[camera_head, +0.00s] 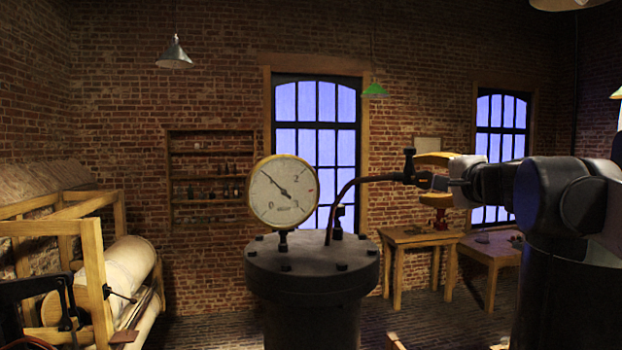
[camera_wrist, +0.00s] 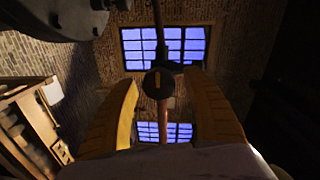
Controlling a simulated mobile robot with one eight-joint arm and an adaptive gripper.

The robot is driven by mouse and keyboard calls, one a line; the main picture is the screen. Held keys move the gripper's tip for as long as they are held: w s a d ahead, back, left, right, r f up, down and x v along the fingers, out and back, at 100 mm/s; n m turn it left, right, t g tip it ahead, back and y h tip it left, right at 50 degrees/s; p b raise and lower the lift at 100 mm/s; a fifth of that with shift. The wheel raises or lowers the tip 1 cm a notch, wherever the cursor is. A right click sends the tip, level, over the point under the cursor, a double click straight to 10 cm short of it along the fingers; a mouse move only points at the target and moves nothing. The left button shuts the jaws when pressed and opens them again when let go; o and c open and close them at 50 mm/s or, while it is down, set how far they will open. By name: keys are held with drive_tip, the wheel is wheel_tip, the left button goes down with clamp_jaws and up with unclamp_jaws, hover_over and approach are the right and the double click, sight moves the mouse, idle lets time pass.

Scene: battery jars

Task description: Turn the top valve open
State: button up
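The top valve (camera_head: 409,167) is a small dark fitting with an upright dark handle, at the right end of a thin curved pipe (camera_head: 345,188). The pipe rises from the lid of a dark cylindrical vessel (camera_head: 312,262). My gripper (camera_head: 421,179) is just right of the valve, its yellow fingers spread one above the other. In the wrist view my gripper (camera_wrist: 159,80) shows both fingers apart, with the dark round valve (camera_wrist: 158,84) seen in the gap. They do not appear to touch it. I cannot tell how deep the valve sits between them.
A round gauge (camera_head: 284,192) stands on the vessel's lid, left of the pipe. A wooden frame with a pale roller (camera_head: 130,268) is at the left. Wooden tables (camera_head: 420,237) stand behind at the right. The air above the vessel is mostly clear.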

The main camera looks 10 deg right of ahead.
drive_tip(key=s+r, duration=0.1)
drive_tip(key=s, duration=1.1)
drive_tip(key=shift+d, duration=0.2)
